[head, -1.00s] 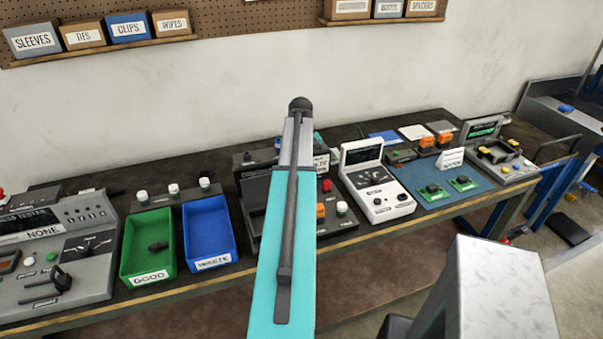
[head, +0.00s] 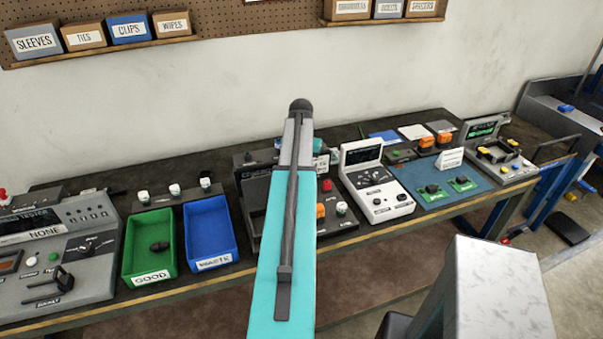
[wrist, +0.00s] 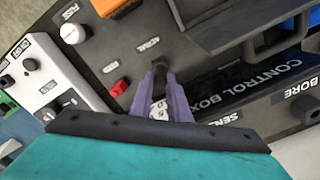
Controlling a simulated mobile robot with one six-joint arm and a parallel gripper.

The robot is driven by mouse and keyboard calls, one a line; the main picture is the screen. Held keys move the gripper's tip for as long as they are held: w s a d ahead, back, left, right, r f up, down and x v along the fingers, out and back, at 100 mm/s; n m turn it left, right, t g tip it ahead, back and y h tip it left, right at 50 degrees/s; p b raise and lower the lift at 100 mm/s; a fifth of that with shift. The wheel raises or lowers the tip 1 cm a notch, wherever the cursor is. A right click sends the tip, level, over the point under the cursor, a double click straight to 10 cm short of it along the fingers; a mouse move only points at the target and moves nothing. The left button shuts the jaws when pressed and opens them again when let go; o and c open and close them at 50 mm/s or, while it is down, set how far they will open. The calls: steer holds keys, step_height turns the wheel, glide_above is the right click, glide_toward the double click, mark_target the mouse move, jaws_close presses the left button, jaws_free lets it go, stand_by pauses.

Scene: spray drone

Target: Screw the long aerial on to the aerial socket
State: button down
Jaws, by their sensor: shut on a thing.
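In the wrist view my gripper (wrist: 161,88) has its two purple fingers close together over the control box (wrist: 245,85), next to the lettering for the aerial. The fingers are shut on a dark, narrow piece, the long aerial (wrist: 160,71), seen nearly end-on, so its length cannot be judged. The aerial socket is hidden behind the fingers and the piece. Whether the aerial touches or sits in the socket cannot be told. In the head view my teal arm covers my gripper and most of the control box.
Beside the fingers are a red part (wrist: 120,87), a white knob (wrist: 72,33) and an orange block (wrist: 112,7). A raised dark handle (wrist: 262,45) stands to their right. A white tester (head: 375,183) and a blue bin (head: 209,235) flank the box on the bench.

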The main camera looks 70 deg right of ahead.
steer(key=m, duration=0.4)
steer(key=shift+f+m+p, duration=0.1)
steer(key=shift+m+p, duration=0.35)
steer(key=shift+m, duration=1.25)
steer(key=shift+m, duration=0.3)
steer(key=m, duration=0.4)
steer(key=shift+m, duration=0.3)
steer(key=m+p, duration=0.1)
steer(key=m, duration=0.2)
steer(key=shift+m, duration=0.4)
steer(key=c, duration=1.6)
jaws_free()
